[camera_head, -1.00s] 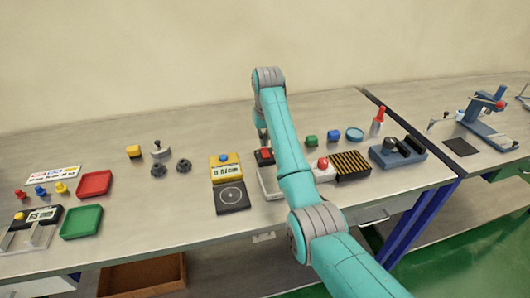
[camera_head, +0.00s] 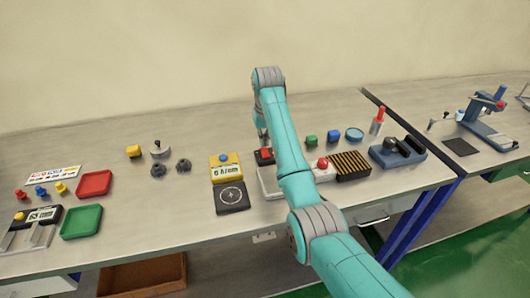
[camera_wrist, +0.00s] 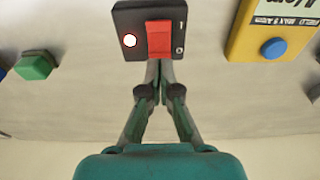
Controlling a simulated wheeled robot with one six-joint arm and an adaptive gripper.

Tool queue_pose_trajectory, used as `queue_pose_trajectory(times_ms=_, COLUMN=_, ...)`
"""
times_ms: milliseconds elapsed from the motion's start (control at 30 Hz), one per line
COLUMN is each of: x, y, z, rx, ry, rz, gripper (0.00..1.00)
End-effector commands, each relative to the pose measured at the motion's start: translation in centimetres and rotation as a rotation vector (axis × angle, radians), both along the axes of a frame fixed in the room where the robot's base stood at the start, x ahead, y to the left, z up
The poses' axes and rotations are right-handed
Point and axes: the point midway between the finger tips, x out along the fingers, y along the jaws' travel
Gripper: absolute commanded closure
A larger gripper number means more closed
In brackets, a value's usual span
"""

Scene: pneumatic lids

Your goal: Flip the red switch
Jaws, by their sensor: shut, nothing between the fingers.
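The red switch (camera_wrist: 160,39) is a red rocker on a black plate (camera_wrist: 128,47), with a white lamp beside it and marks on its other side. My gripper (camera_wrist: 160,68) is shut and empty. In the wrist view its fingertips are at the rocker's near edge; I cannot tell whether they touch it. In the head view my arm hides most of the gripper.
A yellow device with a blue button (camera_head: 224,160) stands left of the switch. A red domed button (camera_head: 323,163) and a black-and-yellow striped block (camera_head: 351,165) stand to the right. A green block (camera_head: 312,140) is behind them. The bench front at left centre is clear.

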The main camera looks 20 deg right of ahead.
Motion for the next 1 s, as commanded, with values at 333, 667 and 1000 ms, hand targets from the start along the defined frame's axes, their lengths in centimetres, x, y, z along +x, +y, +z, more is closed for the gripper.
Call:
queue_pose_trajectory(times_ms=333, x=0.0, y=0.0, z=-0.2, rx=0.000, ry=0.000, rz=0.000, gripper=1.00)
queue_pose_trajectory(times_ms=667, x=0.0, y=0.0, z=-0.6, rx=0.000, ry=0.000, rz=0.000, gripper=1.00)
queue_pose_trajectory(times_ms=1000, x=0.0, y=0.0, z=-1.0, rx=0.000, ry=0.000, rz=0.000, gripper=1.00)
